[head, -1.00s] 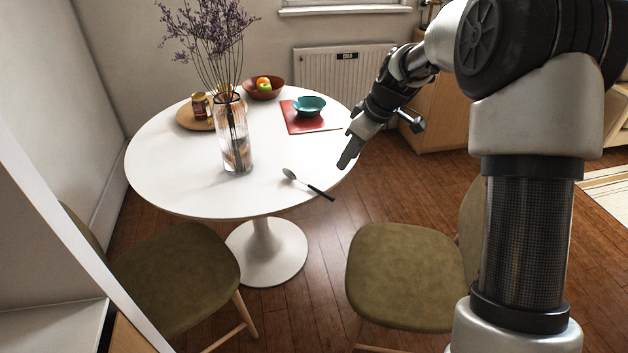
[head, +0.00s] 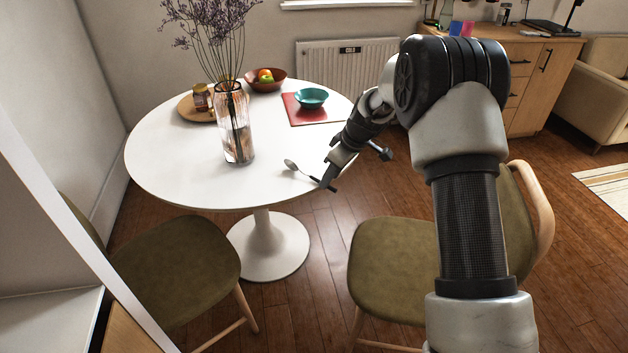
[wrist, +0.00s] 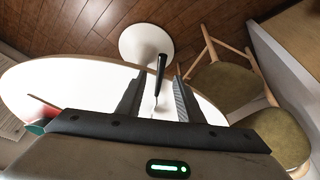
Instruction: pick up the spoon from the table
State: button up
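The spoon has a silver bowl (head: 290,164) and a dark handle, and lies near the right front edge of the white round table (head: 190,185). My gripper (head: 328,180) is at that edge, over the handle end in the head view, hiding part of it. In the wrist view my gripper (wrist: 155,98) is open, its two fingers apart, with the spoon's dark handle (wrist: 161,68) between them and not touching either finger. The handle sticks out past the table edge. How far above the handle the fingertips are is hard to tell.
A glass vase (head: 236,125) with dried flowers stands left of the spoon. A teal bowl (head: 311,98) sits on a red mat (head: 293,116) behind. Green chairs (head: 395,262) stand in front of the table. The tabletop around the spoon is clear.

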jog(key=shift+x, duration=1.2)
grip_shut()
